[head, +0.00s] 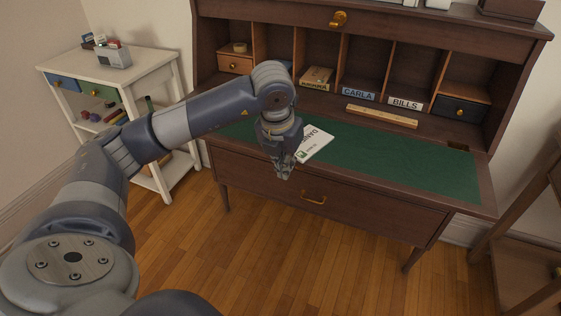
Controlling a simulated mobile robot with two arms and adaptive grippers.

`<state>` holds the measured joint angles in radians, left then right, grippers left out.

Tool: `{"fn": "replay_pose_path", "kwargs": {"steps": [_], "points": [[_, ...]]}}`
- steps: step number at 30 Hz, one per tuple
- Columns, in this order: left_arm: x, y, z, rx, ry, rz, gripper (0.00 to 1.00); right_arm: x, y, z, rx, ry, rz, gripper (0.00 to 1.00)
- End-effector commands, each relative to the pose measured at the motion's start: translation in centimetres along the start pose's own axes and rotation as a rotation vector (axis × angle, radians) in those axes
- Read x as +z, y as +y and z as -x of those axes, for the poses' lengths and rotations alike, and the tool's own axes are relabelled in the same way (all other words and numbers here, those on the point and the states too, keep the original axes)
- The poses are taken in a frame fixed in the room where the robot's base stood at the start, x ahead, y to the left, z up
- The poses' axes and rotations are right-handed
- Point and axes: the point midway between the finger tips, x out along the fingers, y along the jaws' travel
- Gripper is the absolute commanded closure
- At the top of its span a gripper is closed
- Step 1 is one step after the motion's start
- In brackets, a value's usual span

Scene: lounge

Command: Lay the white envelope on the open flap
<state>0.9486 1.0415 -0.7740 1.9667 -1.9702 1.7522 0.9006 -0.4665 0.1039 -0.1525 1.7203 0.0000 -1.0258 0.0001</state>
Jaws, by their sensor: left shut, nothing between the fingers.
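A white envelope (316,147) with dark lettering and a small green mark lies on the open flap (400,161) of the brown desk, on its green writing surface near the front edge. Its left part is hidden behind my left gripper (284,175). My left gripper is shut and empty, pointing down in front of the envelope at the flap's front edge. I cannot tell whether it touches the envelope. My right gripper is not in view.
A white shelf cart (150,62) stands left. The flap's right part is clear.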

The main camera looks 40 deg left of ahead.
Motion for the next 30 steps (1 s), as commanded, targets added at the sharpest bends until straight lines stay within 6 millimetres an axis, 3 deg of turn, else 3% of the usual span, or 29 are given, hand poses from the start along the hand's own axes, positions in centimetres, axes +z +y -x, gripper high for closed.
{"fn": "replay_pose_path", "kwargs": {"steps": [6,20,30], "points": [[1.8,0.0,-0.4,0.0,0.003,0.0,1.0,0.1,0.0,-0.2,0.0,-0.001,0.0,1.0],[2.2,-0.1,-0.5,0.0,0.003,-0.002,1.0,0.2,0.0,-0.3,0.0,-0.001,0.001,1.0],[4.2,-0.1,-1.0,0.0,0.003,-0.001,1.0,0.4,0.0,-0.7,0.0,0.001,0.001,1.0]]}}
